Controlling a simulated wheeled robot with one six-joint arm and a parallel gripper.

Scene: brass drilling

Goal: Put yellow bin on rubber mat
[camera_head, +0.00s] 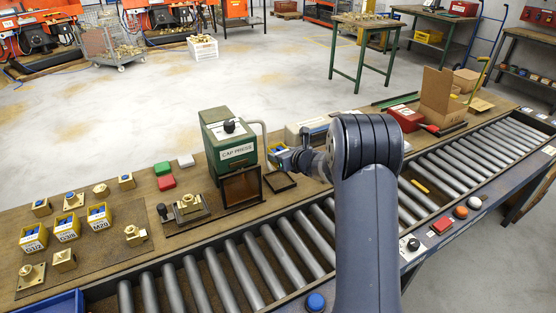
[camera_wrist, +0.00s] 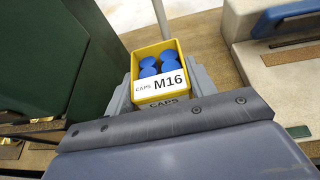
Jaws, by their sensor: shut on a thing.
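The yellow bin (camera_wrist: 159,93) holds several blue caps and bears a white label reading "CAPS M16". In the wrist view it sits between the grey fingers of my gripper (camera_wrist: 162,84), which is shut on it. In the head view the bin (camera_head: 276,149) shows only partly, just right of the green cap press, with my gripper (camera_head: 288,158) and wrist covering the rest. Its underside is hidden, so I cannot tell if it touches the bench. The dark rubber mat (camera_head: 98,248) lies on the bench at the left, with other yellow bins and brass fittings on it.
The green cap press (camera_head: 229,145) stands between my gripper and the mat. A fixture with a brass part (camera_head: 188,204), a red block (camera_head: 166,182) and a black frame (camera_head: 280,181) are near it. The roller conveyor (camera_head: 240,262) runs along the front. A blue bin (camera_head: 52,304) is at lower left.

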